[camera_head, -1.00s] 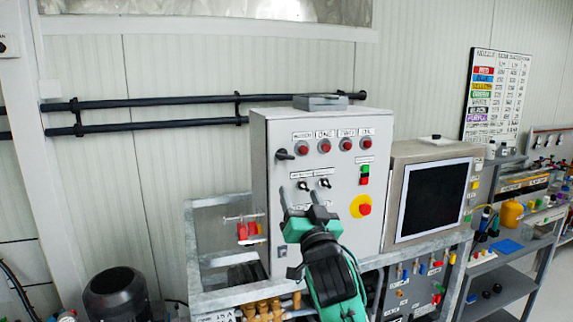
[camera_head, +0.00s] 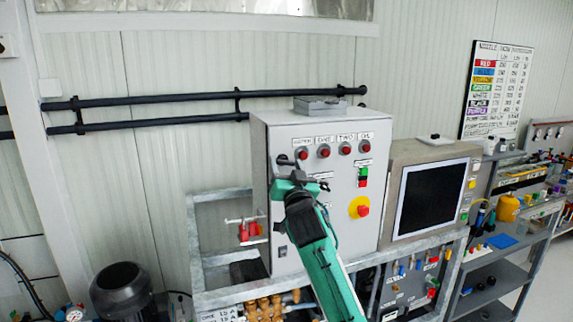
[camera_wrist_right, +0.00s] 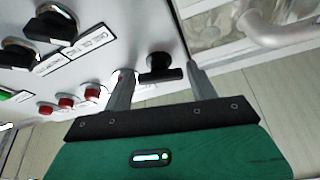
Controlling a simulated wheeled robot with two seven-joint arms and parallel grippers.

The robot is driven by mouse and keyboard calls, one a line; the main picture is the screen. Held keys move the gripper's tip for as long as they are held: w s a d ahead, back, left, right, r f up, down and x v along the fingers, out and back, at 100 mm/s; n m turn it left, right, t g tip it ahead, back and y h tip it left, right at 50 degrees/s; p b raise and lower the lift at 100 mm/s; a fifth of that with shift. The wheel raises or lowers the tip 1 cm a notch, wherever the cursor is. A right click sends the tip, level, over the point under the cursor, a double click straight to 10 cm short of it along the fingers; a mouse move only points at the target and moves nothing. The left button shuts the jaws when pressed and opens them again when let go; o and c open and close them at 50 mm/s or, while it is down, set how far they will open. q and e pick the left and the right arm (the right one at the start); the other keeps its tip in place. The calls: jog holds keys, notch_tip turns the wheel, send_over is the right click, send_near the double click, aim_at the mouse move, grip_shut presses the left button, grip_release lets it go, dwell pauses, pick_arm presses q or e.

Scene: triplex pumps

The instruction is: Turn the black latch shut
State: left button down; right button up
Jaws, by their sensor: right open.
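The black latch (camera_head: 284,160) is on the upper left of the grey control cabinet's door (camera_head: 330,240). In the head view its handle points sideways, and my gripper is just below and partly in front of it. In the right wrist view the latch (camera_wrist_right: 160,70) shows as a round black knob with a bar across, between the fingertips. My right gripper (camera_head: 290,173) is open, one finger on each side of the latch; it also shows in the wrist view (camera_wrist_right: 160,80). I cannot tell whether either finger touches the bar. My left gripper is not in view.
A row of red buttons (camera_head: 324,151) sits right of the latch. Black selector switches (camera_wrist_right: 50,25) show near the gripper in the wrist view. A yellow-ringed red stop button (camera_head: 360,207) and a monitor (camera_head: 432,200) are further right. A metal frame (camera_head: 210,245) stands at left.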

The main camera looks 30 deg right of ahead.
jog(key=c, duration=0.7)
jog(key=shift+n+t+y, duration=0.4)
jog(key=shift+n+y, duration=0.7)
jog(key=shift+n, duration=1.1)
jog(key=o, duration=0.7)
